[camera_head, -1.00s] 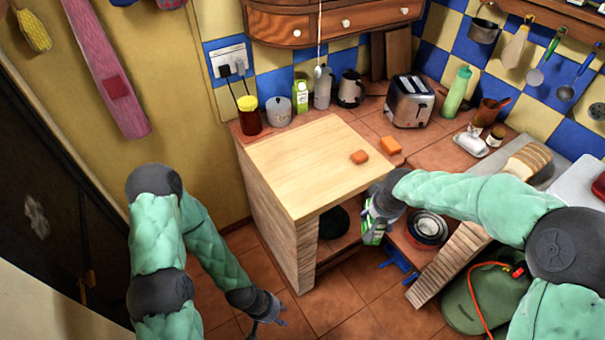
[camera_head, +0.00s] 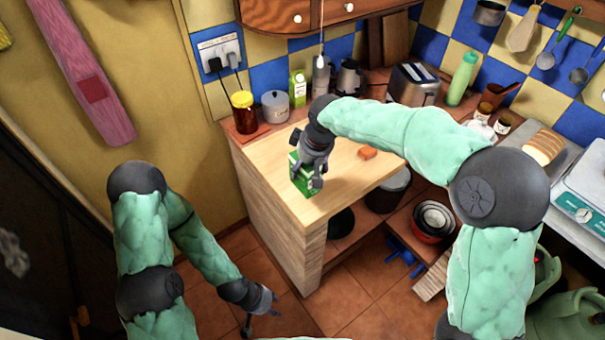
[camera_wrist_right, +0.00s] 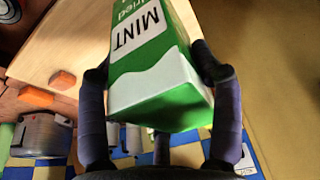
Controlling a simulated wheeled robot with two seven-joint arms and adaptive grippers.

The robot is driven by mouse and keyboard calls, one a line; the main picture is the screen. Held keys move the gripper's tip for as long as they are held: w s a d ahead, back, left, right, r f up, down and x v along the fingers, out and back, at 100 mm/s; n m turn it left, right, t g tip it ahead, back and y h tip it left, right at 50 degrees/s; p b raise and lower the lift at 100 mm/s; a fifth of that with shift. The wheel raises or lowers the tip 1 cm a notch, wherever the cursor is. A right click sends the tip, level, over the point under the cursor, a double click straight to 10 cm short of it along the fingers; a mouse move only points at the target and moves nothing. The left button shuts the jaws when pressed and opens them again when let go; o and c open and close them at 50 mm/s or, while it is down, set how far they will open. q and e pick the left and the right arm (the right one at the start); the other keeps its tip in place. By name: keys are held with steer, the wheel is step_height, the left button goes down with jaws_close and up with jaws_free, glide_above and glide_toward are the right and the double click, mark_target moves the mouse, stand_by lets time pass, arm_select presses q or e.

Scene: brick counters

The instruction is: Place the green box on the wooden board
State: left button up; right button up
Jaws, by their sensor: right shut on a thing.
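The green box (camera_head: 304,180) is a green and white carton; its label reads "MINT" in the right wrist view (camera_wrist_right: 160,75). My right gripper (camera_head: 308,172) is shut on it, one finger on each side. The box is over the left front part of the wooden board (camera_head: 342,184), the pale top of the counter. I cannot tell whether its lower end touches the board. My left gripper (camera_head: 260,310) hangs low over the tiled floor, left of the counter front, empty with its fingers apart.
A jar with a yellow lid (camera_head: 244,112), a grey pot (camera_head: 275,106) and another green carton (camera_head: 297,88) stand behind the board. A toaster (camera_head: 413,84) stands at the back right.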

steer(key=shift+w+a+f+b, duration=0.2)
steer(key=shift+w+f+b, duration=0.35)
steer(key=shift+w+f, duration=0.85)
steer(key=shift+w+a+f+b, duration=0.25)
steer(key=shift+w+f+b, duration=0.45)
steer(key=shift+f, duration=1.2)
steer(key=shift+w+a+f+b, duration=0.2)
steer(key=shift+w+f+b, duration=0.15)
steer(key=shift+w+f, duration=1.15)
steer(key=shift+s+f, duration=0.15)
steer(key=shift+f, duration=0.1)
steer(key=o, duration=1.2)
steer(key=shift+c, duration=0.2)
steer(key=p+v, duration=0.3)
steer(key=v, duration=0.9)
steer(key=shift+r, duration=0.15)
